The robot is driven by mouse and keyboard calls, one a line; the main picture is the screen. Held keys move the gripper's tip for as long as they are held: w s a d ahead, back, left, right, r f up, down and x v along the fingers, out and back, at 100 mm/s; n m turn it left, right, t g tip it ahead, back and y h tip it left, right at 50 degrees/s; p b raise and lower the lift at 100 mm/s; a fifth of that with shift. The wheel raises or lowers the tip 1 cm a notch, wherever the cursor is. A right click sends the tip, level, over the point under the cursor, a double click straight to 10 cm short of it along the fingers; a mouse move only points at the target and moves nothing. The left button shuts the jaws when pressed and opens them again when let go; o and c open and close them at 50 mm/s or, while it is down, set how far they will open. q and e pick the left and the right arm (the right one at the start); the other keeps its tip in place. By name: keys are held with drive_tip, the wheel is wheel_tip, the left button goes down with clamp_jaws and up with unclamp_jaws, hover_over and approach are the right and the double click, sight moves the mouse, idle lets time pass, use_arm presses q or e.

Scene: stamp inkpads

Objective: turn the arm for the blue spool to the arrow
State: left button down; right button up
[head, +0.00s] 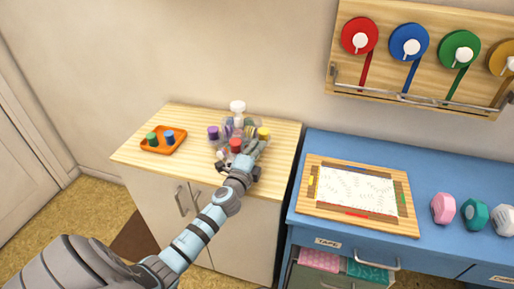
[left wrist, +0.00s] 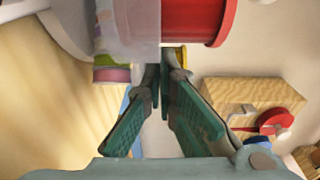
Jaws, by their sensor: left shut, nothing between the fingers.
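A stand with colored spools stands on the wooden cabinet top. Its white knob (head: 237,106), a purple spool (head: 213,132), a red spool (head: 236,145) and a yellow spool (head: 263,133) show in the head view. A small blue spool (head: 168,136) sits in the orange tray, apart from the stand. My left gripper (head: 237,163) is at the front of the stand, hiding its lower part. In the left wrist view its fingers (left wrist: 163,80) are shut and empty, close below a large red spool (left wrist: 193,18). I cannot make out the arrow or the arm for the blue spool.
The orange tray (head: 150,148) also holds a green spool (head: 151,138). A wall rack (head: 385,85) carries red, blue (head: 402,50), green and yellow discs. A blue desk (head: 428,176) stands right, with a framed sheet (head: 350,190) and tape dispensers. The cabinet's front left is clear.

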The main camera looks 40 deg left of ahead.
use_arm(q)
drive_tip(key=shift+w+d+n+y+b, duration=0.1)
drive_tip(key=shift+w+n+y+b, duration=0.35)
drive_tip(key=shift+y, duration=0.35)
